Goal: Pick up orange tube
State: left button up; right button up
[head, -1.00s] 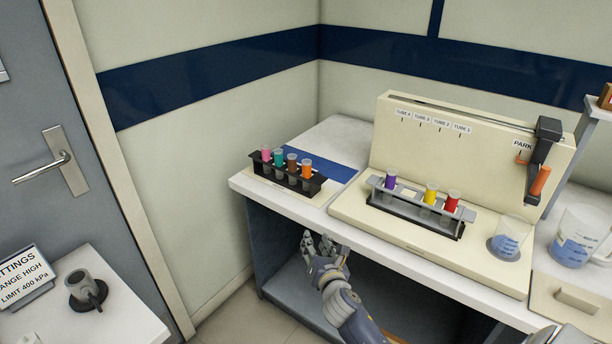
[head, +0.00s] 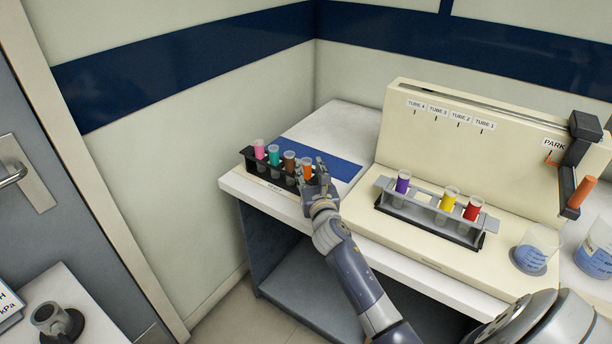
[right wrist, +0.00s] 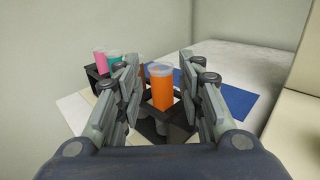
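The orange tube (head: 307,170) stands upright at the right end of the black rack (head: 250,161), with pink, teal and brown tubes to its left. My right gripper (head: 314,172) is at the orange tube. In the right wrist view the open fingers (right wrist: 160,97) stand on either side of the orange tube (right wrist: 162,92), with gaps visible on both sides. The tube's lower part is in the rack. My left gripper is not in view.
A grey rack (head: 436,208) with purple, yellow and red tubes stands on the cream apparatus (head: 455,250) to the right. A beaker (head: 532,250) stands farther right. A blue mat (head: 325,158) lies behind the black rack.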

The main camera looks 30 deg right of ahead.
aim_at(307, 164)
jog(key=shift+w+d+f, duration=0.1)
jog(key=shift+w+d, duration=0.05)
jog(key=shift+w, duration=0.15)
jog(key=x, duration=0.4)
jog(key=shift+f, duration=0.2)
jog(key=shift+w+d, duration=0.15)
jog(key=shift+w, duration=0.25)
jog(key=c, duration=0.5)
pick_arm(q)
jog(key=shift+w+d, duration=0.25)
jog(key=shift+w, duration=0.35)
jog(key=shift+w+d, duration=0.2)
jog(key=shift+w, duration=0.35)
pick_arm(e)
jog(key=shift+c, duration=0.2)
